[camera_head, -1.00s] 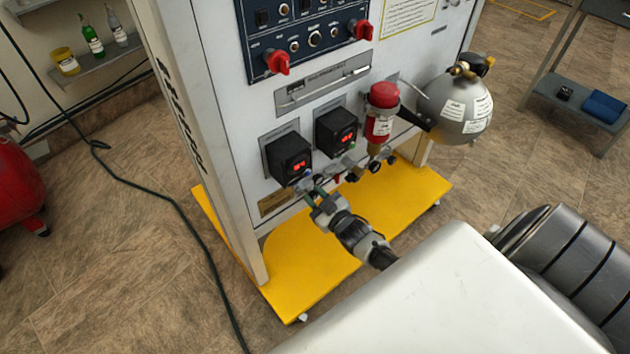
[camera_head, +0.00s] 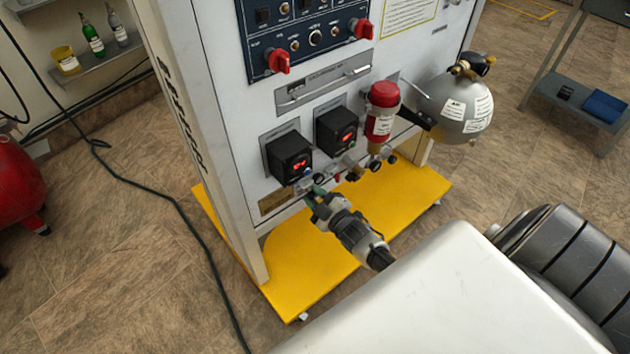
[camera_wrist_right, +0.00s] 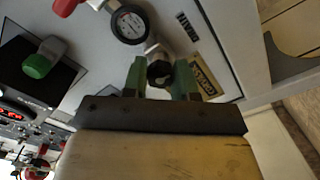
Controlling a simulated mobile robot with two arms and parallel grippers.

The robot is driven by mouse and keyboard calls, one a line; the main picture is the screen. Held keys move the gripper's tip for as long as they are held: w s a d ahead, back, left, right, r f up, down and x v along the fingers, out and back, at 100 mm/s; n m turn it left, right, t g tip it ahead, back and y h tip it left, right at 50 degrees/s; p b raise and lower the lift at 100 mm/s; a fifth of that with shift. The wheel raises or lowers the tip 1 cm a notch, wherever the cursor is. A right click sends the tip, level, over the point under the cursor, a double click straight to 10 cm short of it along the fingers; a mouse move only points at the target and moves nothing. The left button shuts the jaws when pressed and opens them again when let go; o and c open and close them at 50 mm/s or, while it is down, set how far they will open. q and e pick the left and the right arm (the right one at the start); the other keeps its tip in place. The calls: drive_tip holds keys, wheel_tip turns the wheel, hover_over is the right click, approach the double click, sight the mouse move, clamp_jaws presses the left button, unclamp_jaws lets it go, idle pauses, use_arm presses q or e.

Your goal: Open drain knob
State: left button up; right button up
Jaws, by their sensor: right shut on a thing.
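The black drain knob (camera_wrist_right: 159,73) sits low on the white panel, at the end of a short metal fitting beside a yellow label. My right gripper (camera_wrist_right: 161,80) is shut on the knob, with one green finger on each side of it. In the head view my right gripper (camera_head: 312,190) reaches the lower front of the panel, just below the left black display box (camera_head: 288,158). The knob is hard to make out there behind the fingers. My left gripper is in neither view.
A round gauge (camera_wrist_right: 130,24) and a red handle (camera_wrist_right: 66,6) are close to the fingers. A red-topped filter (camera_head: 381,110) and a grey cylinder (camera_head: 455,106) are to the right. The yellow base (camera_head: 300,275) extends below the panel.

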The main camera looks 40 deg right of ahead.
drive_tip(key=shift+f, duration=0.1)
drive_tip(key=o, duration=0.9)
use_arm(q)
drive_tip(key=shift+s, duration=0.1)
use_arm(e)
drive_tip(key=shift+s, duration=0.15)
drive_tip(key=shift+s, duration=0.35)
use_arm(q)
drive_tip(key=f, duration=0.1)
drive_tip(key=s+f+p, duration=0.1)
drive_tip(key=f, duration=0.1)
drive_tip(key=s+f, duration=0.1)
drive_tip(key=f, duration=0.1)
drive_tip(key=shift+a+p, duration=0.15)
drive_tip(key=shift+p, duration=0.2)
use_arm(e)
drive_tip(key=s, duration=0.9)
drive_tip(key=shift+s+d, duration=0.4)
